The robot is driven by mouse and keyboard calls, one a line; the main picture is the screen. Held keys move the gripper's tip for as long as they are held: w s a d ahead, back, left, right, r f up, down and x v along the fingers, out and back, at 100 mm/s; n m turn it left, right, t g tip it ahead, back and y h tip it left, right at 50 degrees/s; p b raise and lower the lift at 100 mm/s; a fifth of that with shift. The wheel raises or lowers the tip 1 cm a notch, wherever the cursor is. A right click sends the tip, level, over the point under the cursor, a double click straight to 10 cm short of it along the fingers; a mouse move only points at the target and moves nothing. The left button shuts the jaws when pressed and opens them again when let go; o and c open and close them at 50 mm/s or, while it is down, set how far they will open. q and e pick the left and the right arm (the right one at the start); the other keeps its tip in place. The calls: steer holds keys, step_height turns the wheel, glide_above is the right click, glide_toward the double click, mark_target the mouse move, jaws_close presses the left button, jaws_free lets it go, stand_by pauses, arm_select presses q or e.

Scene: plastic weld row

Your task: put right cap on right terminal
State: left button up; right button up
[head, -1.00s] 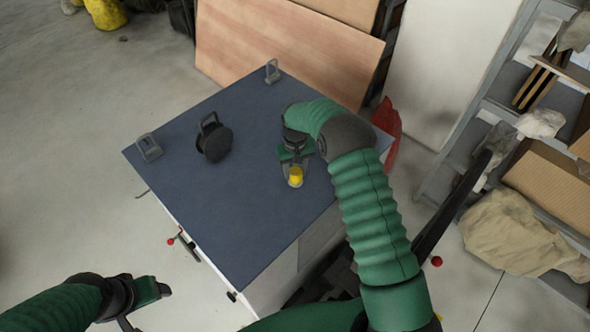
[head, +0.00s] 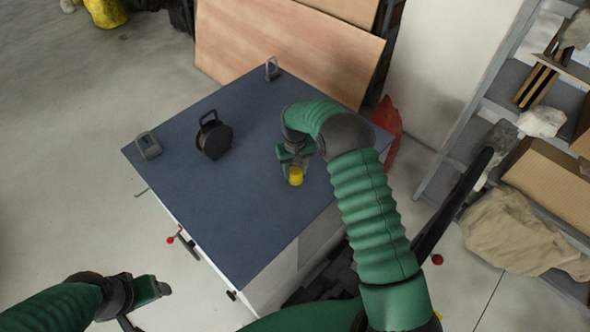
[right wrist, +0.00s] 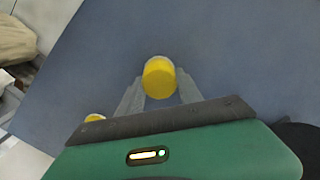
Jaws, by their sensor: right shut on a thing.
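My right gripper (head: 294,179) is low over the blue table top, near its right side. Its fingers are shut on a yellow cap (head: 296,174). In the right wrist view, the cap (right wrist: 159,80) sits between the two grey fingertips (right wrist: 158,92), with a pale rim showing at its far edge. A second yellow round piece (right wrist: 95,117) shows left of the fingers, partly hidden by my gripper. I cannot make out the right terminal; what lies under the cap is hidden. My left gripper (head: 150,298) is off the table at lower left; its fingers are unclear.
The blue table top (head: 240,210) is mostly bare. A black round piece with a handle (head: 214,138) stands on its left part. Grey brackets stand at the left corner (head: 148,145) and far corner (head: 272,69). A shelf (head: 470,150) stands to the right.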

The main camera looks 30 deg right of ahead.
steer(key=o, duration=1.4)
